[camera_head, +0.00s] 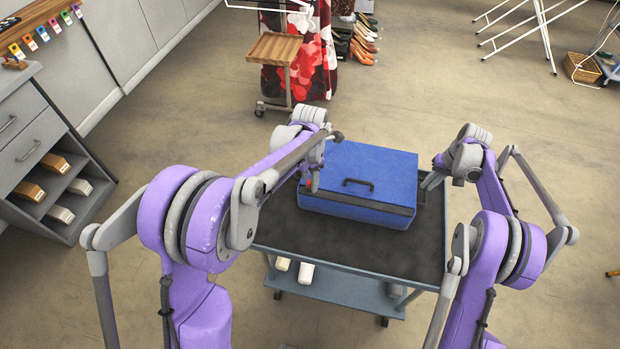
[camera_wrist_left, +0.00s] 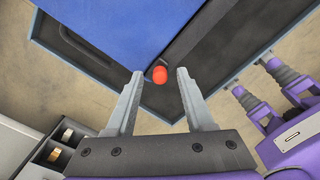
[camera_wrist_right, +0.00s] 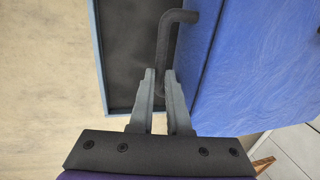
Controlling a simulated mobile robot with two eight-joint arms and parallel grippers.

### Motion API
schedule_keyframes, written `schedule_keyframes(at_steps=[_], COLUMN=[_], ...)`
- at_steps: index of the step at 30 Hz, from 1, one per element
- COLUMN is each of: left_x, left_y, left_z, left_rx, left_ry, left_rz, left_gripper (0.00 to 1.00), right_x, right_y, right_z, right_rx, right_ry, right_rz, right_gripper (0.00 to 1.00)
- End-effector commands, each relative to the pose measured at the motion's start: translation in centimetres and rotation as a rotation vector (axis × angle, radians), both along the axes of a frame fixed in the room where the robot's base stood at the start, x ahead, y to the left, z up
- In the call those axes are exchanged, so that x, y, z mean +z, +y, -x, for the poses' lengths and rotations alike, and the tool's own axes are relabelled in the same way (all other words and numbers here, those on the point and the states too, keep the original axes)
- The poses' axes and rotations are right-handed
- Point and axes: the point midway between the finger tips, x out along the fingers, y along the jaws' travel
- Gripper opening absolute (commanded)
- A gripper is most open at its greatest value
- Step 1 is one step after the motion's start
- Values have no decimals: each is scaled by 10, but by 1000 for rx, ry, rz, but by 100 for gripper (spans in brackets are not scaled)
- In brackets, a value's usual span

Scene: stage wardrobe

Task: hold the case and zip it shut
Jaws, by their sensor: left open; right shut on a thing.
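The blue case (camera_head: 375,162) lies on the dark top of a cart, with a black handle (camera_head: 358,183) on its lid and a dark band along its front. A round red-orange zip pull (camera_wrist_left: 159,74) sits at the case's left front corner. My left gripper (camera_head: 313,186) is open there; in the left wrist view the pull shows between its fingertips, not gripped. My right gripper (camera_head: 425,188) is at the case's right side. In the right wrist view it is shut on a dark bent side handle (camera_wrist_right: 165,45). How far the zip is closed cannot be seen.
The cart top (camera_head: 340,243) has bare room in front of the case. A lower shelf (camera_head: 345,290) holds pale items. A grey drawer unit (camera_head: 40,150) stands at left. A small wooden-topped stand (camera_head: 274,48) is behind the cart, near red patterned fabric (camera_head: 315,60).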

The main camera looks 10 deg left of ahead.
Motion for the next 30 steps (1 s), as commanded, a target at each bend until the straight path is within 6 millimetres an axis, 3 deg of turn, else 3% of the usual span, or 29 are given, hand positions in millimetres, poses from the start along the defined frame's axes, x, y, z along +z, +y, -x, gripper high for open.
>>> schedule_keyframes(at_steps=[10, 19, 30], left_x=[-4, -4, -4], left_y=[0, 0, 0], left_z=[0, 0, 0], left_rx=[0, 0, 0], left_ry=[0, 0, 0], left_rz=[0, 0, 0], left_gripper=[53, 0, 0], right_x=[0, 0, 0], right_y=[0, 0, 0], right_z=[0, 0, 0], right_rx=[0, 0, 0], right_ry=[0, 0, 0], right_rz=[0, 0, 0], right_gripper=[0, 0, 0])
